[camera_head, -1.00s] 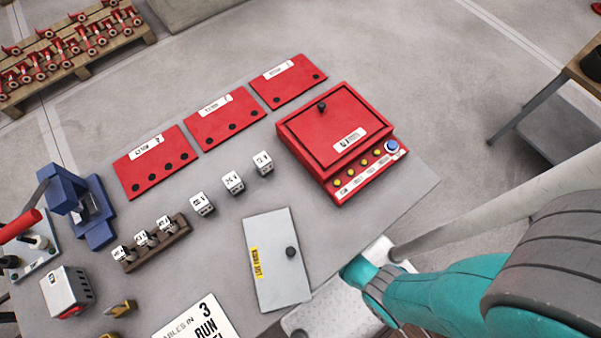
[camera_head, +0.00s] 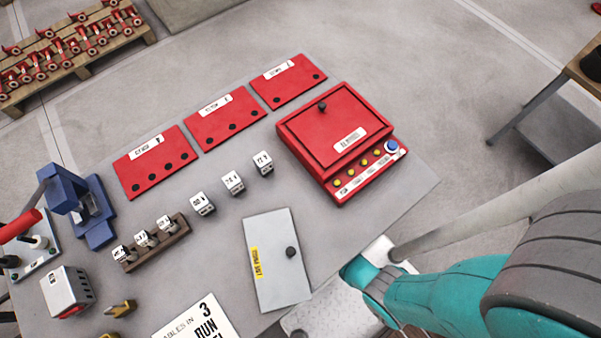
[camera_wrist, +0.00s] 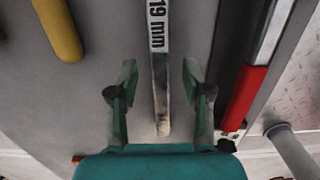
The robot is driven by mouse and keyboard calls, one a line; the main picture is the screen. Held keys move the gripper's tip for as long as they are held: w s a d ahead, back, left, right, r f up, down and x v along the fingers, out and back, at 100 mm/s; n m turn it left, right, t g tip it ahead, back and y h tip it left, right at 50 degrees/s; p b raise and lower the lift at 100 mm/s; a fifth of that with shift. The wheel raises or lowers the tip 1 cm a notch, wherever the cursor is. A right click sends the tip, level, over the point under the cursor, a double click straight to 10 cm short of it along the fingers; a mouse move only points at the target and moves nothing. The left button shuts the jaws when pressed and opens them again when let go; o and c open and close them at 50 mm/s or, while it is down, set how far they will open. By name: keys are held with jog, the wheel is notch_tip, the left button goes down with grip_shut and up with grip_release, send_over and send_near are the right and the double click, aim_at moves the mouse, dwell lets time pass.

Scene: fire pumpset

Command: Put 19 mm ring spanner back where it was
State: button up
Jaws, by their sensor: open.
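The 19 mm ring spanner (camera_wrist: 158,75) shows in the wrist view as a long grey bar with a "19 mm" label near the top edge. It runs up and down the picture against a grey surface. Its upper end is cut off by the frame. My gripper (camera_wrist: 158,80) is open in the wrist view, with one green finger on each side of the spanner's lower part. A gap shows between each finger and the spanner. The head view shows my arm at the lower right, but neither the gripper nor the spanner.
In the wrist view, a yellow bar (camera_wrist: 58,28) is at the left and a red-and-silver tool (camera_wrist: 255,75) is close at the right. The head view shows a grey table (camera_head: 215,255) with a red control box (camera_head: 335,140), red plates (camera_head: 225,120) and a grey panel (camera_head: 272,265).

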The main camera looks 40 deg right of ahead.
jog(key=shift+a+r, duration=0.15)
jog(key=shift+r, duration=1.5)
jog(key=shift+a+r, duration=0.15)
jog(key=shift+r, duration=1.45)
